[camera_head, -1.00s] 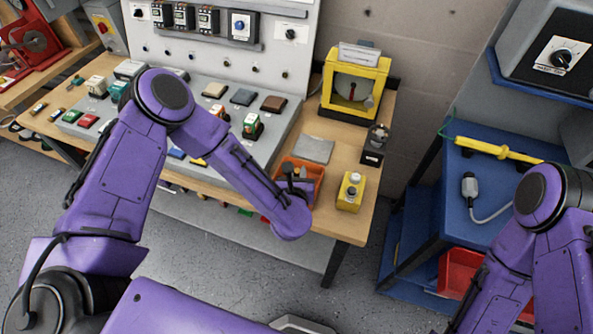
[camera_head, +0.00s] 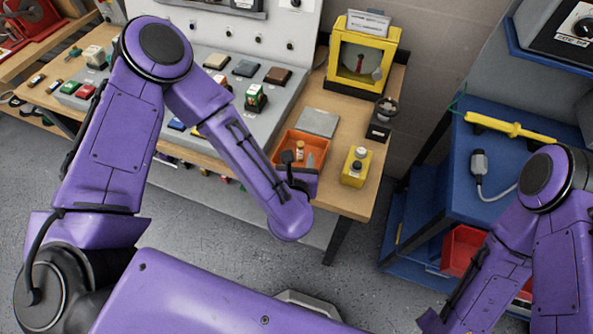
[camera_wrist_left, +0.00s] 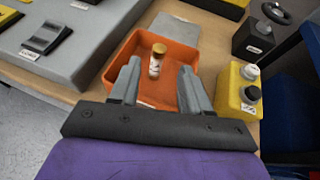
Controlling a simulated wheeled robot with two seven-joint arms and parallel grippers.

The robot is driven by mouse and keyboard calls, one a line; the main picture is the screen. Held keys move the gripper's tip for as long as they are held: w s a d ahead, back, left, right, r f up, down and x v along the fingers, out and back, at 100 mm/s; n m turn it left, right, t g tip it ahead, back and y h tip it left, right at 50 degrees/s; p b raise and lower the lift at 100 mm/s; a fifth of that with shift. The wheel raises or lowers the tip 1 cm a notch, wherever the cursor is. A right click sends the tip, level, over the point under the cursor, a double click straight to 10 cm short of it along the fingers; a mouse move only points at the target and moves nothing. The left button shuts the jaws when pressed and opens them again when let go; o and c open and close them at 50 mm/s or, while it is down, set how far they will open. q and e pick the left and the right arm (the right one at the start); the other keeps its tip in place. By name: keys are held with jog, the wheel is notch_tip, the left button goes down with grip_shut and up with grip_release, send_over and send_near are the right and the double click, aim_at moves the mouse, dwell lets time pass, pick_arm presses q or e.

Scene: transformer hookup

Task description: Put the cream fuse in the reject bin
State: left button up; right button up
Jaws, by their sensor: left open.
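The cream fuse (camera_wrist_left: 156,62) has a brass-coloured cap and a small label. It stands roughly upright inside the orange bin (camera_wrist_left: 125,58) in the left wrist view, and it also shows in the head view (camera_head: 299,151). My left gripper (camera_wrist_left: 159,73) is open, its two fingers apart on the near side of the fuse. In the head view the left gripper (camera_head: 296,168) is over the near part of the orange bin (camera_head: 316,142), partly hiding it. A label on the bin is mostly hidden. My right arm is at the lower right; its gripper does not show.
A yellow block with buttons (camera_head: 355,167) stands right of the bin. A flat grey plate (camera_head: 318,123) lies behind it. The sloped grey panel (camera_head: 215,90) with coloured blocks is to the left. A yellow-framed meter (camera_head: 362,58) stands at the back.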

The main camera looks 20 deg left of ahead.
pick_arm(q)
jog(key=v, duration=0.5)
jog(key=s+a+f+m+g+h, duration=0.1)
jog(key=s+a+f+m+g, duration=0.15)
jog(key=f+m, duration=0.5)
jog(key=s+a+f+m+g, duration=0.2)
jog(key=s+a+f+m, duration=0.15)
jog(key=f+m, duration=0.4)
jog(key=s+a+f+m+g+y, duration=0.1)
jog(key=s+a+f+m+g, duration=0.4)
jog(key=s+a+m, duration=0.7)
jog(key=f+m+b, duration=0.1)
jog(key=m, duration=0.4)
jog(key=shift+s+f, duration=0.25)
jog(key=shift+f, duration=0.15)
